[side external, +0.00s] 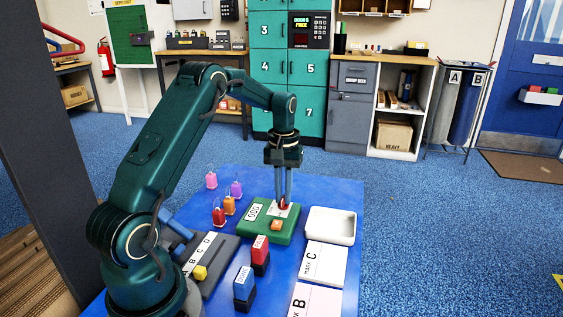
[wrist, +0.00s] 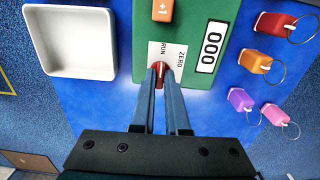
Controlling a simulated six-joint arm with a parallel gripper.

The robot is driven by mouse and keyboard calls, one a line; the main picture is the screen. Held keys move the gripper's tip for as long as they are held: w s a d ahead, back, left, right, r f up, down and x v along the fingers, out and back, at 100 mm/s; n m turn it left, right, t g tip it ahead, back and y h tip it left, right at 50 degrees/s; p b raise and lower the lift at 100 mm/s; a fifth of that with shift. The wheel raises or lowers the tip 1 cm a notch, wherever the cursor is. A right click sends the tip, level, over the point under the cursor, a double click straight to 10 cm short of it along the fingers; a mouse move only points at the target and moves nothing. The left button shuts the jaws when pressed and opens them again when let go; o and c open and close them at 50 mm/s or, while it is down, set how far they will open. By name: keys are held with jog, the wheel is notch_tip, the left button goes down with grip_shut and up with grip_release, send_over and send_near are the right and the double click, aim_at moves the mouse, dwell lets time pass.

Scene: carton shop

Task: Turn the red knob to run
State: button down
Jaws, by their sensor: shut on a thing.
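The red knob (side external: 283,206) sits on a white plate on the green counter box (side external: 258,232), which lies on the blue mat. In the wrist view the knob (wrist: 160,68) is between my fingertips, and the plate (wrist: 180,52) reads RUN and ZERO. My gripper (side external: 283,198) comes down from above and is shut on the knob; the fingers (wrist: 160,76) cover part of it. Which word the knob points at is hard to tell. The counter display (wrist: 211,46) reads 000. An orange +1 button (wrist: 163,10) is on the same box.
A white tray (side external: 331,240) stands close to the right of the box. Colored tags (side external: 229,205) with rings lie to its left. Red (side external: 260,256) and blue (side external: 244,290) stamps stand in front, near cards marked C and B.

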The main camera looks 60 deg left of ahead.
aim_at(283, 198)
jog(key=shift+r, duration=0.1)
jog(key=c, duration=0.9)
grip_release()
jog(key=shift+r, duration=2.55)
